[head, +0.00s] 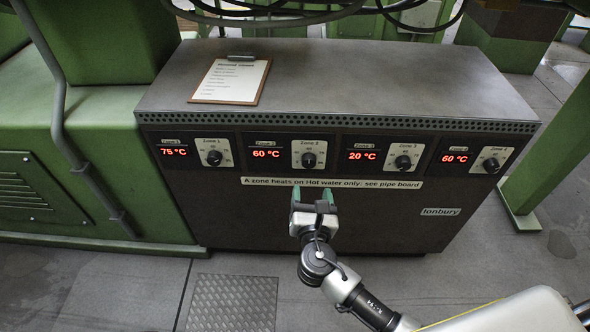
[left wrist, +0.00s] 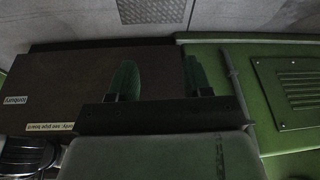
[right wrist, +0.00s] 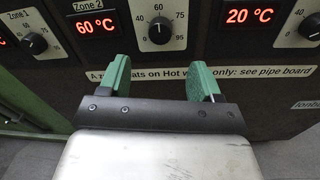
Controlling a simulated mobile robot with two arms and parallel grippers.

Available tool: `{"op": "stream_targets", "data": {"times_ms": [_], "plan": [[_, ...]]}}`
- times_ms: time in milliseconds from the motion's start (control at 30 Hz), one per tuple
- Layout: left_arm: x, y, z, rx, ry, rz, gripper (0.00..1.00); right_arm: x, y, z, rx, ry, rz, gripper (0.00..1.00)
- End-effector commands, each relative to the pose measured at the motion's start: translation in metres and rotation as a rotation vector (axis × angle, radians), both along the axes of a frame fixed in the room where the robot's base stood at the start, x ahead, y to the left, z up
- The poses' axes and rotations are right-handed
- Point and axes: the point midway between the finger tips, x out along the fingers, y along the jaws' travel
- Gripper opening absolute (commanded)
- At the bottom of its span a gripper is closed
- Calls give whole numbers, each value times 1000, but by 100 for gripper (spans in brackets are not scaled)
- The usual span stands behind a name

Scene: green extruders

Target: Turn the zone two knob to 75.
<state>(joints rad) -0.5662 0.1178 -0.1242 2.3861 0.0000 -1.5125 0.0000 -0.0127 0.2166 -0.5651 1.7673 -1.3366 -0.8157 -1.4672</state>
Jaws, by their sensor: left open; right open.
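The zone 2 knob (head: 309,160) is a round black dial on a pale plate in the cabinet's front. Its display (head: 266,154) reads 60 °C in red. In the right wrist view the knob (right wrist: 159,31) has its white mark pointing up at 60, with 75 to the right. My right gripper (head: 314,193) is open and empty, below the zone 2 knob and apart from it, in front of the label strip. Its green fingers (right wrist: 160,80) stand either side below the knob. My left gripper (left wrist: 158,78) is open and empty in the left wrist view; the head view does not show it.
Zone 1 (head: 173,152) reads 75 °C, zone 3 (head: 368,156) 20 °C and zone 4 (head: 454,159) 60 °C. A label strip (head: 370,183) says a zone heats on hot water only. A clipboard (head: 231,80) lies on the cabinet top. Green machinery (head: 95,150) stands at left.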

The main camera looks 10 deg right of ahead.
Motion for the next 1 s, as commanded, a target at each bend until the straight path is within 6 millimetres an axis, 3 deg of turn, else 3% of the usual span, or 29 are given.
{"op": "stream_targets", "data": {"times_ms": [200, 500, 900, 1000], "plan": [[-6, 1, 18, 0, -12, 1, 50, 42, -9, 0, 2, -1, -1, 64], [-7, 1, 13, 1, -12, 1, 50, 85, -19, -1, 3, 1, -1, 64], [-7, 1, 13, 0, -13, 1, 50, 93, -21, -1, 5, 3, 1, 64], [-7, 1, 13, 0, -13, 1, 50, 93, -21, -1, 5, 3, 1, 50]]}}
